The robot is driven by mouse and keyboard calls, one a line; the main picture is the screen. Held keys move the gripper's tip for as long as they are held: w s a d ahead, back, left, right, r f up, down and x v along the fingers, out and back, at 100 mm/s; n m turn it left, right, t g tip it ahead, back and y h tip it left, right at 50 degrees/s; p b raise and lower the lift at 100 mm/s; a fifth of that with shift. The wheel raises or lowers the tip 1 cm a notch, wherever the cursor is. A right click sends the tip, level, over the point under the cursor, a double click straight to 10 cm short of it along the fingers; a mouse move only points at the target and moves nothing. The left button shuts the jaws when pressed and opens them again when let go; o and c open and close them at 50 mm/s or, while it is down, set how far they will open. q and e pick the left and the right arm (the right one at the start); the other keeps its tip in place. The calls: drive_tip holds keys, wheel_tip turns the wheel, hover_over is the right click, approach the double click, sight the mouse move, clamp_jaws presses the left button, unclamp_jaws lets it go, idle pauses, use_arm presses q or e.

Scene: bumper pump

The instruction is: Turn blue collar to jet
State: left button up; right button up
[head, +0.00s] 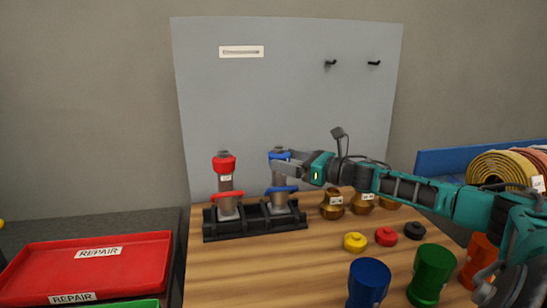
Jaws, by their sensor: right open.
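A grey nozzle with a blue collar (279,155) at its top and a blue ring lower down stands upright in the black rack (255,234), in the right-hand place. My right gripper (283,166) reaches in from the right at the height of the blue collar. Its jaws are open and overlap the collar's right side in the head view. I cannot tell whether they touch it. The collar's marking is too small to read. A similar nozzle with a red collar (224,163) stands in the rack to the left. My left gripper is not in view.
Brass fittings (331,205) and small yellow (355,242), red and black caps lie right of the rack. Blue (368,283), green and orange cups stand at the front right. A red REPAIR tray (90,270) is at left. A grey panel (285,100) stands behind.

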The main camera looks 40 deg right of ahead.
sight(274, 157)
drive_tip(key=shift+p+x, duration=0.45)
drive_tip(key=shift+x, duration=0.9)
drive_tip(key=shift+p+x, duration=0.3)
drive_tip(key=shift+x, duration=0.75)
drive_tip(key=c, duration=1)
drive_tip(key=shift+o, duration=0.2)
drive_tip(key=shift+s, duration=0.1)
